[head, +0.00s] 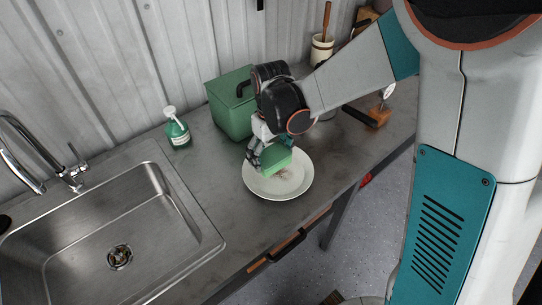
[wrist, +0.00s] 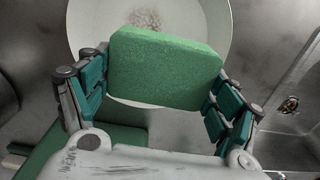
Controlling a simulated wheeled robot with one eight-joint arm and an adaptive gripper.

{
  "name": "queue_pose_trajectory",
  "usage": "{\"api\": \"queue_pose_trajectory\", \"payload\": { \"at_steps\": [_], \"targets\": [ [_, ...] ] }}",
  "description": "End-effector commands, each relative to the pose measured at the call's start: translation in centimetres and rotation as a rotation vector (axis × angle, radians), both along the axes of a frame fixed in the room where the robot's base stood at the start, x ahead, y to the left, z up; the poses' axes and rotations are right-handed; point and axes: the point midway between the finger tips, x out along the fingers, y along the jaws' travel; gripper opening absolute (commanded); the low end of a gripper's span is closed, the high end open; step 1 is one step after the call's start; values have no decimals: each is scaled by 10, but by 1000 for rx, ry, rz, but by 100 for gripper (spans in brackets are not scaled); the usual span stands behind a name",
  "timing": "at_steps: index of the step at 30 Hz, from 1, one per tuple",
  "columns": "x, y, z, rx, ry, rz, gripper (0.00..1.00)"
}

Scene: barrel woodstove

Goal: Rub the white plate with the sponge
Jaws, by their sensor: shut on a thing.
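The white plate (head: 289,187) lies on the grey counter, right of the sink, with a faint brownish smudge near its middle. The smudged plate also shows in the wrist view (wrist: 86,28), behind the sponge. My gripper (head: 262,157) is shut on the green sponge (head: 277,160), over the back left part of the plate. In the wrist view the sponge (wrist: 165,68) sits between the two fingers of my gripper (wrist: 160,85). I cannot tell whether the sponge touches the plate. The smudge is not covered by the sponge in the wrist view.
A green box (head: 229,106) stands behind the plate, close to my arm. A utensil crock (head: 321,50) is at the back. The counter's front edge is close to the plate.

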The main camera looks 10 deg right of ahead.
Motion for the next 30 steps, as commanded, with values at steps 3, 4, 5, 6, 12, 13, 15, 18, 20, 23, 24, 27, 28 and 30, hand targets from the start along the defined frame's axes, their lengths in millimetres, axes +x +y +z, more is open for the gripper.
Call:
{"api": "queue_pose_trajectory", "payload": {
  "at_steps": [3,4,5,6,12,13,15,18,20,23,24,27,28,30],
  "targets": [
    [2,0,14,0,0,-1,63],
    [2,0,16,0,0,-1,63],
    [3,0,19,0,0,-2,63],
    [3,0,21,0,0,-2,63],
    [5,0,26,0,0,-3,63],
    [5,0,25,0,0,-3,63],
    [5,0,25,0,0,-3,63],
    [4,0,25,0,0,-2,63],
    [4,0,25,0,0,-2,63],
    [4,0,25,0,0,-2,63],
    [4,0,25,0,0,-2,63],
    [5,0,26,0,0,-2,63],
    [5,1,26,0,0,-3,63],
    [6,1,27,0,0,-3,63]
  ]
}}
